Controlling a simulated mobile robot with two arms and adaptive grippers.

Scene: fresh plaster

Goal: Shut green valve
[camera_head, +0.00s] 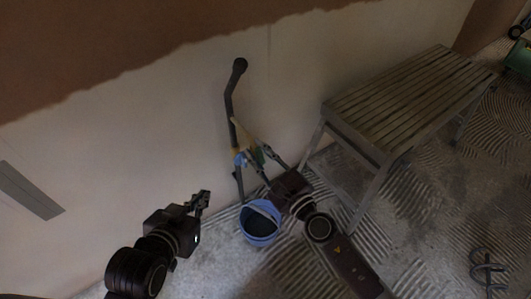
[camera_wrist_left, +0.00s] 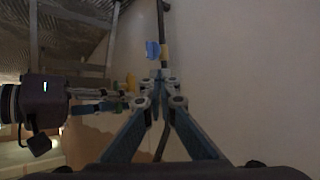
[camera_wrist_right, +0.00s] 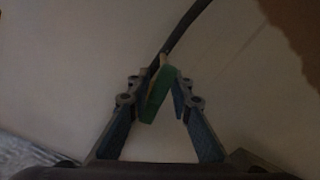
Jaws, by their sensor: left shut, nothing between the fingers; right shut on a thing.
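A dark pipe (camera_head: 229,105) comes out of the wall and runs down to a valve with a green handle (camera_head: 258,157). A blue part (camera_head: 240,159) sits beside the handle. My right gripper (camera_head: 262,154) is shut on the green handle, which also shows between its fingers in the right wrist view (camera_wrist_right: 156,97). The fingers partly hide the valve body. My left gripper (camera_head: 205,197) is shut and empty, apart from the pipe, to its lower left. In the left wrist view the closed fingers (camera_wrist_left: 160,80) stand in front of a pipe (camera_wrist_left: 161,22).
A blue bucket (camera_head: 247,235) stands on the ridged floor below the valve. A slatted wooden step bench (camera_head: 405,95) stands to the right. A trowel-like grey strip (camera_head: 30,190) is on the wall at left. The wall is close behind the pipe.

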